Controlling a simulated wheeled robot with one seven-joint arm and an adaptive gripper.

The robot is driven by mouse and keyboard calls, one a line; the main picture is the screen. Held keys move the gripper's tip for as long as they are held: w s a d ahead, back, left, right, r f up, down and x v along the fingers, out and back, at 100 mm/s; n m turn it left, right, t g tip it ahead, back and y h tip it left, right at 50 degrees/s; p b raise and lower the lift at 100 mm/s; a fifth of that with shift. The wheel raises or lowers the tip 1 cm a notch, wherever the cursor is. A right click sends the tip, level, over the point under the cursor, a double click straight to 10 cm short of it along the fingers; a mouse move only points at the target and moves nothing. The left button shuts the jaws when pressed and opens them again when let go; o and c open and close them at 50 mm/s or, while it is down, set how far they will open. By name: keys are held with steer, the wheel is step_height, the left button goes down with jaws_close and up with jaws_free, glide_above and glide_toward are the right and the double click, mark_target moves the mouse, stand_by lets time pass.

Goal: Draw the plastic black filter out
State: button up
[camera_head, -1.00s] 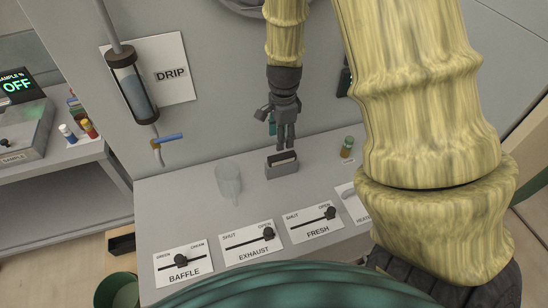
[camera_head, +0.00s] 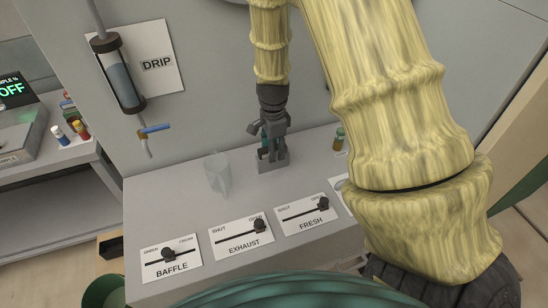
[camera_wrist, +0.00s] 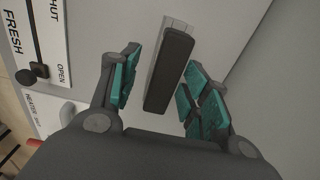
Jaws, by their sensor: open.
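The black filter (camera_wrist: 171,68) is a dark, long block seated in a grey holder (camera_head: 272,166) on the bench. In the wrist view it stands between my open fingers, with a pale strip of the holder (camera_wrist: 178,24) showing past its far end. My gripper (camera_head: 271,152) is just above the holder, pointing down, and hides most of the filter in the head view. In the wrist view my gripper (camera_wrist: 160,92) has teal pads on both sides of the filter, with gaps showing. The lower part of the filter is hidden.
A clear cup (camera_head: 218,174) stands left of the holder. A small capped vial (camera_head: 339,138) stands to the right. Slider panels for baffle (camera_head: 171,260), exhaust (camera_head: 242,240) and fresh (camera_head: 306,214) lie along the front. A drip cylinder (camera_head: 122,75) hangs on the wall.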

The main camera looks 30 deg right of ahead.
steer(key=shift+w+f, duration=0.35)
steer(key=shift+w, duration=0.2)
steer(key=shift+s+d+r, duration=0.1)
steer(key=shift+s+r, duration=0.1)
steer(key=shift+s, duration=0.15)
steer(key=shift+s+r, duration=0.1)
steer(key=shift+s, duration=0.1)
steer(key=shift+f, duration=0.2)
steer(key=c, duration=1)
